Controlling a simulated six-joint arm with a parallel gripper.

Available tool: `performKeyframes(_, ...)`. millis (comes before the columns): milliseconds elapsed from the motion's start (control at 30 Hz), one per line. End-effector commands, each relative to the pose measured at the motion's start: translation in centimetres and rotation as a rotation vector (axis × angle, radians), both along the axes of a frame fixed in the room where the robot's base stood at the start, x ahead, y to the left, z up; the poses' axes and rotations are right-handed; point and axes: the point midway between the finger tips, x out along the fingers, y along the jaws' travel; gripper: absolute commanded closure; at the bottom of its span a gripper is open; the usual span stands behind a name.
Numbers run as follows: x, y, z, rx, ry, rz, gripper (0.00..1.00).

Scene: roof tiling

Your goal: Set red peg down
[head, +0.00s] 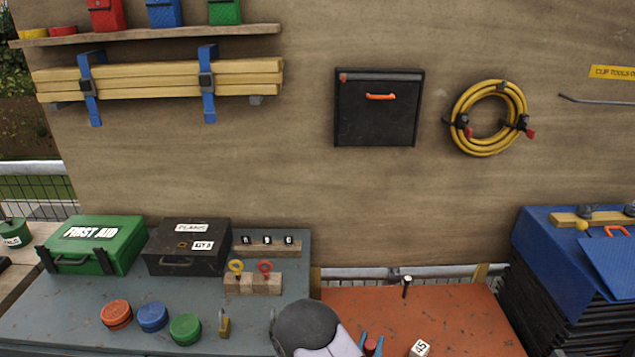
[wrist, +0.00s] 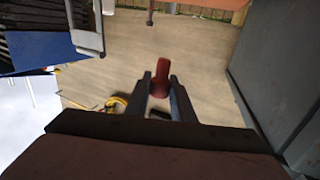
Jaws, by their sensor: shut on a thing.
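The red peg (wrist: 160,78) is clasped between the two dark fingers of my gripper (wrist: 160,88) in the wrist view. In the head view its red end (head: 370,346) shows at the bottom edge, between the fingertips of my gripper (head: 371,350), over the front part of the orange bench top (head: 365,305). The lower part of the peg and any gap beneath it are hidden in the head view.
A dark-headed upright pin (head: 407,284) stands toward the back of the orange top. The grey bench (head: 60,315) at left holds boxes, keys and round tins. A blue-covered stack (head: 550,240) stands right.

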Motion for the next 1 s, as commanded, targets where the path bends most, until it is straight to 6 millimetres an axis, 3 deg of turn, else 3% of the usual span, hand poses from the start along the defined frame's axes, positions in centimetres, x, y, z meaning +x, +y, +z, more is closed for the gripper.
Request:
performKeyframes(33, -0.5, -0.1, 1.8, -0.001, 0.003, -0.011, 0.99)
performKeyframes(400, -3.8, -2.0, 5.8, -0.01, -0.009, -0.103, 0.99)
performKeyframes(1000, -4.8, -2.6, 6.6, -0.013, -0.019, -0.129, 0.99)
